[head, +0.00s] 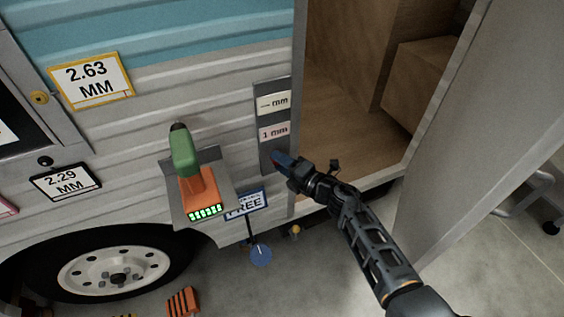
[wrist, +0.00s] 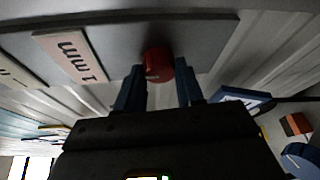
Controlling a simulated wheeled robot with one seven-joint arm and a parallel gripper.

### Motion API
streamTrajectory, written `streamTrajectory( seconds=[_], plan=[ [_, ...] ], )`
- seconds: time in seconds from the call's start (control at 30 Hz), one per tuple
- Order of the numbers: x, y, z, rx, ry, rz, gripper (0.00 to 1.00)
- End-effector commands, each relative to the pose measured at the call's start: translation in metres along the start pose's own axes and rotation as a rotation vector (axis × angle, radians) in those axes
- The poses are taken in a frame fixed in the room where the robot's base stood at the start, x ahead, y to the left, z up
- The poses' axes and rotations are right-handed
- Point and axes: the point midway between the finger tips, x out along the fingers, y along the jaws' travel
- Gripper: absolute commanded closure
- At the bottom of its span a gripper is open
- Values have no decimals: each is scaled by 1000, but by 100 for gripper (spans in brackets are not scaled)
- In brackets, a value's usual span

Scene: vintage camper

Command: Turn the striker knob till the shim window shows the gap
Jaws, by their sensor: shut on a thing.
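The dark grey striker plate (head: 262,110) is on the camper wall beside the door opening. Its upper window (head: 274,103) reads "— mm"; the pinkish lower window (head: 274,132) reads "1 mm". The lower window also shows in the wrist view (wrist: 72,57), upside down. The red striker knob (wrist: 157,63) sits on the plate, between my blue fingers in the wrist view. My gripper (head: 280,160) is shut on the knob, at the plate's lower end. It hides the knob in the head view.
A yellow-framed "2.63 MM" sign (head: 92,80), a black-framed "2.29 MM" sign (head: 65,181) and a blue "FREE" sign (head: 246,203) are on the wall. A green and orange drill (head: 190,170) rests on a grey shelf (head: 176,206) left of my gripper. The open door (head: 450,160) stands right of my arm.

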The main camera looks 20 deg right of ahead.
Motion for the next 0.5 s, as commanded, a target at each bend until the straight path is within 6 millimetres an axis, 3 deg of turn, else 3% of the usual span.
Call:
streamTrajectory(
  seconds=[0.1, 0.13, 0.4, 0.5],
  plan=[
    [0, -1, -2, -1, 3, -1, 94],
    [0, -1, -2, -1, 3, -1, 62],
    [0, 0, -1, 0, 1, -1, 38],
    [0, 0, 0, 0, 1, 0, 38]
  ],
)
